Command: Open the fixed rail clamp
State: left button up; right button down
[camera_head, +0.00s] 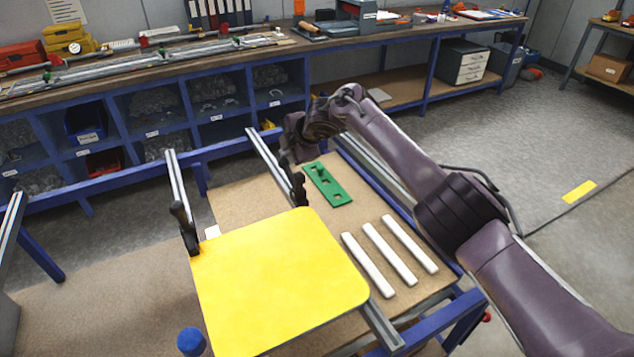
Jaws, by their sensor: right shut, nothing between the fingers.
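A blank yellow sign panel (275,285) lies across two metal rails on the work table. A black clamp (186,230) stands at the panel's upper left corner, by the left rail (176,180). A second black clamp (299,190) stands at the panel's far edge, by the right rail (264,150). I cannot tell from the picture which one is the fixed clamp, or whether their jaws are open. My right gripper (289,160) is shut and empty, just above and behind the second clamp; whether they touch is unclear. My left gripper is out of view.
A green plate with holes (327,185) and three white bars (390,250) lie right of the panel. A blue-capped object (190,341) is at the near left. A long blue-framed workbench (230,52) with bins stands behind.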

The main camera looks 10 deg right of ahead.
jog(key=shift+f, duration=0.1)
jog(key=s+d+r, duration=0.1)
jog(key=r, duration=0.5)
jog(key=s+d+r, duration=0.1)
jog(key=d+r, duration=0.1)
jog(key=r, duration=0.5)
jog(key=shift+d+r, duration=0.3)
jog(key=shift+f, duration=0.1)
